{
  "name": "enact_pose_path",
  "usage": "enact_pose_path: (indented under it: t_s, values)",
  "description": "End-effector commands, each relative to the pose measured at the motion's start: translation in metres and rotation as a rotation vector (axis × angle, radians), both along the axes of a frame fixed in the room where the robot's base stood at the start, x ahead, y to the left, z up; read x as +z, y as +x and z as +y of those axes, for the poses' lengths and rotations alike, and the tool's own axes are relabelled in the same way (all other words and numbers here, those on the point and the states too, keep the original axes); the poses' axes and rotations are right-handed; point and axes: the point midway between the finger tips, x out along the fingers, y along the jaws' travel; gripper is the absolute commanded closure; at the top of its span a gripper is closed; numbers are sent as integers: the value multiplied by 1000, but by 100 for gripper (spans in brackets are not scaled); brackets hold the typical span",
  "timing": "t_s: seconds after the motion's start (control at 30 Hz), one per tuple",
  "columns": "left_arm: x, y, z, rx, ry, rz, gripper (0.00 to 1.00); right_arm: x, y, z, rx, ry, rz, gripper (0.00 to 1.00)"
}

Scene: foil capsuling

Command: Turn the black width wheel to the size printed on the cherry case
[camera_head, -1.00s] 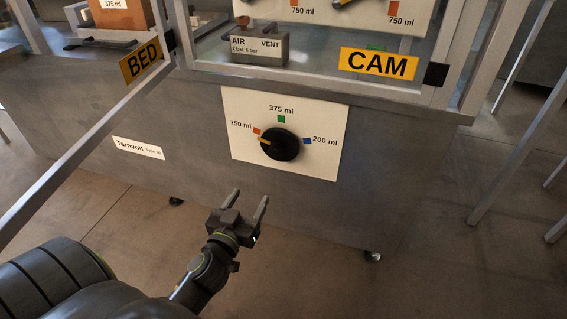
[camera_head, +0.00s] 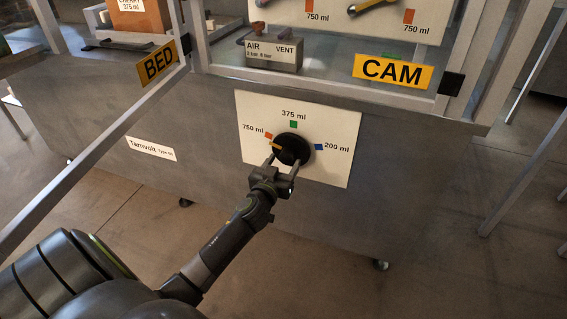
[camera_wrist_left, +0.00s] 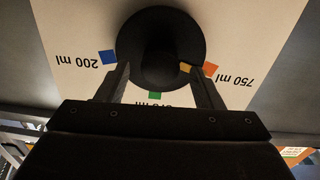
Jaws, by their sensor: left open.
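The black width wheel (camera_head: 292,149) is on a white panel (camera_head: 330,172) on the machine's front. Its yellow pointer (camera_head: 277,147) is toward the orange 750 ml mark (camera_head: 268,135). The green 375 ml mark (camera_head: 293,124) is above the wheel and the blue 200 ml mark (camera_head: 318,147) is at its right. The cherry case (camera_head: 140,14), printed 375 ml, stands at top left. My left gripper (camera_head: 281,164) is open at the wheel's lower side. In the left wrist view its fingers (camera_wrist_left: 160,82) lie either side of the wheel's central knob (camera_wrist_left: 158,57); contact cannot be told. My right gripper is not in view.
A frame with BED (camera_head: 158,64) and CAM (camera_head: 393,71) signs stands above the wheel. An AIR/VENT block (camera_head: 273,53) sits on the machine's top. A slanted rail (camera_head: 80,150) crosses at left. The floor in front is clear.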

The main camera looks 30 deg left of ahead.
Motion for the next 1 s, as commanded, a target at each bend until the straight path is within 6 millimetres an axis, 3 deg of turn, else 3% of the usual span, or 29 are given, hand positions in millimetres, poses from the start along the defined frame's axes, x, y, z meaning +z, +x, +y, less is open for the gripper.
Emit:
enact_pose_path:
  t_s: [0.4,0.73,1.0]
  values:
    - [0,8,2,0,0,0,39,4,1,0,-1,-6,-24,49]
    - [0,8,2,0,-1,0,83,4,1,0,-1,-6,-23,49]
    - [0,8,1,0,21,6,84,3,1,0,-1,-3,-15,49]
